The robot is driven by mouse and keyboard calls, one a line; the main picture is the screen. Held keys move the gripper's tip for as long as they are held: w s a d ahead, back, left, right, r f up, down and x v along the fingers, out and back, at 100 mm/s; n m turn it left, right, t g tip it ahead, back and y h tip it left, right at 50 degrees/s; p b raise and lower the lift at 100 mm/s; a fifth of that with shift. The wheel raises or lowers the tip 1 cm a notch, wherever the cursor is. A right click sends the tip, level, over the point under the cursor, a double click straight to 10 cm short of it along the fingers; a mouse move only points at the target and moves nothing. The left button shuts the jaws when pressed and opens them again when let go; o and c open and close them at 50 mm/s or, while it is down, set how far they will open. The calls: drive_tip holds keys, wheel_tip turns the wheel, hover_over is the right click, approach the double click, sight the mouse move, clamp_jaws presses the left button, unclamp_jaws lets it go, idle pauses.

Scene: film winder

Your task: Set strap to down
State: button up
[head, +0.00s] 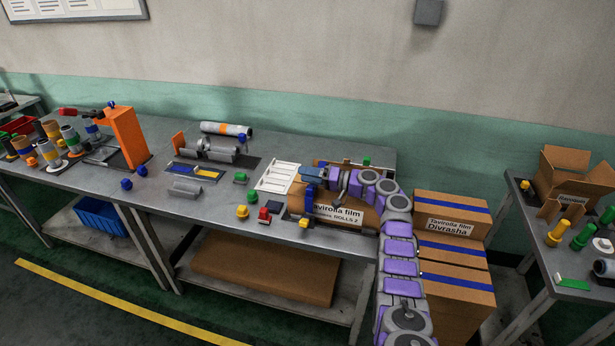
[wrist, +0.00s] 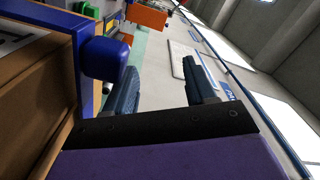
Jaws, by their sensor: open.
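A cardboard box (head: 345,218) labelled "Tavirolla film, ROLLS 2" stands at the right end of the long grey bench. A blue strap (head: 308,196) with an upright blue part is at the box's left end, partly hidden by my arm. In the wrist view a blue bar with a rounded blue knob (wrist: 106,58) stands at the left, beside the brown box side (wrist: 45,115). My gripper (wrist: 160,85) is open, with nothing between its two fingers. The knob is left of the left finger; I cannot tell whether they touch. In the head view my gripper reaches over the box.
On the bench are a film winder (head: 212,148), a white rack (head: 278,178), colored knobs and an orange stand (head: 127,137). Stacked cartons (head: 452,226) stand right of the bench. A second table (head: 580,286) stands at the far right. The wall is behind.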

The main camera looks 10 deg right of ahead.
drive_tip(key=shift+a+r, duration=0.1)
drive_tip(key=shift+a, duration=0.25)
drive_tip(key=p+v, duration=0.1)
drive_tip(key=v, duration=1.7)
drive_tip(key=shift+w, duration=0.2)
